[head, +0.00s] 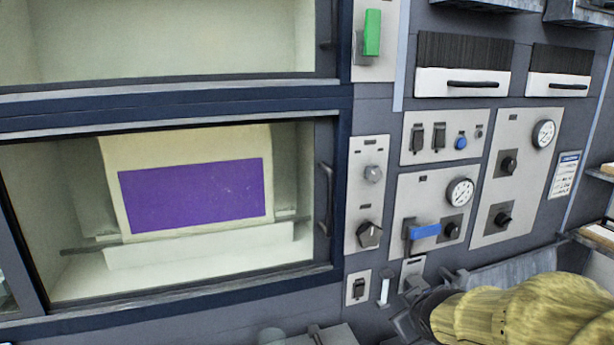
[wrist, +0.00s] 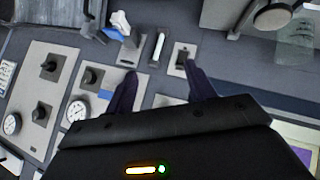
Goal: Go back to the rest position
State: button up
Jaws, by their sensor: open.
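My gripper (wrist: 163,88) is open in the wrist view, with two dark fingers apart and nothing between them. It faces the grey control panel, near a small plate with a white upright lever (wrist: 160,47) and a plate with a dark switch (wrist: 181,58). In the head view my gripper is at the lower right, partly hidden by my yellow arm, just below the panel's lower plates. The white lever (head: 384,290) and dark switch (head: 359,288) also show there. I cannot tell whether the fingers touch anything.
A blue lever handle (head: 425,231) lies about level beside a gauge (head: 460,192). A green handle (head: 372,32) stands upright above. A lower chamber window (head: 330,200) at left shows a purple panel (head: 195,195). Shelves (head: 598,236) edge the right side.

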jog(key=s+a+f+m+g+y+p, duration=0.1)
jog(key=s+a+f+m+g+p, duration=0.1)
jog(key=s+a+f+m+g, duration=0.3)
jog(key=s+f+g, duration=0.1)
jog(key=s+f, duration=0.2)
jog(key=s, duration=0.4)
jog(key=shift+a+f+g, duration=0.15)
jog(key=shift+f+g, duration=0.15)
jog(key=shift+g, duration=0.1)
